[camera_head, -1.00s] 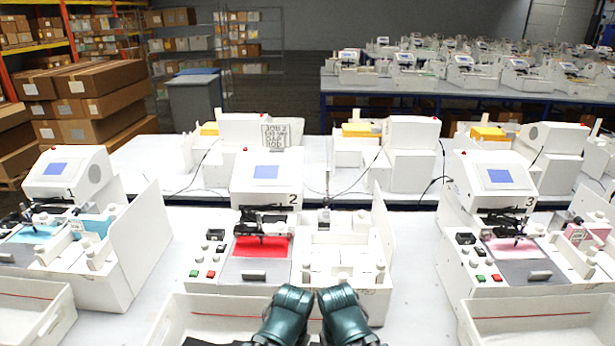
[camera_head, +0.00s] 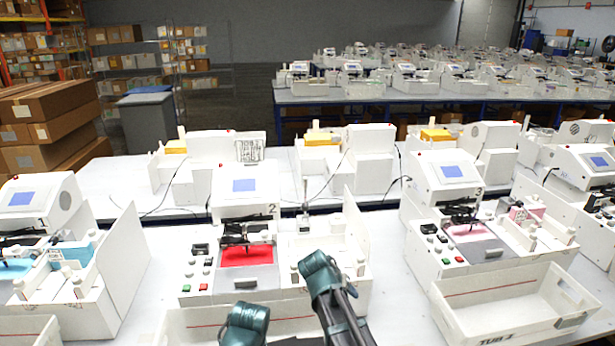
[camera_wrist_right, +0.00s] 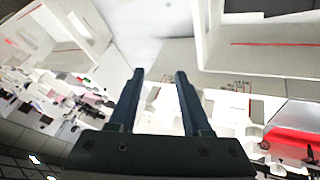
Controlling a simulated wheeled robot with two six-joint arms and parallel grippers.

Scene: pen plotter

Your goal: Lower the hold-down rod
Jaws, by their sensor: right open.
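Machine 2 (camera_head: 243,200) stands ahead of me in the head view, with a red sheet (camera_head: 247,254) under its black pen carriage (camera_head: 243,233). A thin upright rod (camera_head: 305,193) stands at its back right, beside the white compartments; I cannot tell for certain that it is the hold-down rod. My right arm reaches in front of this machine, apart from the rod. In the right wrist view my right gripper (camera_wrist_right: 159,75) is open, with nothing between its dark fingers. My left arm shows low in the head view, but its gripper does not show.
Machine 3 (camera_head: 440,190) with a pink sheet (camera_head: 472,230) stands to the right, and a white tub (camera_head: 515,318) lies in front of it. Another machine (camera_head: 30,200) with a blue sheet is at left. A tall white side panel (camera_head: 357,235) bounds machine 2 on its right.

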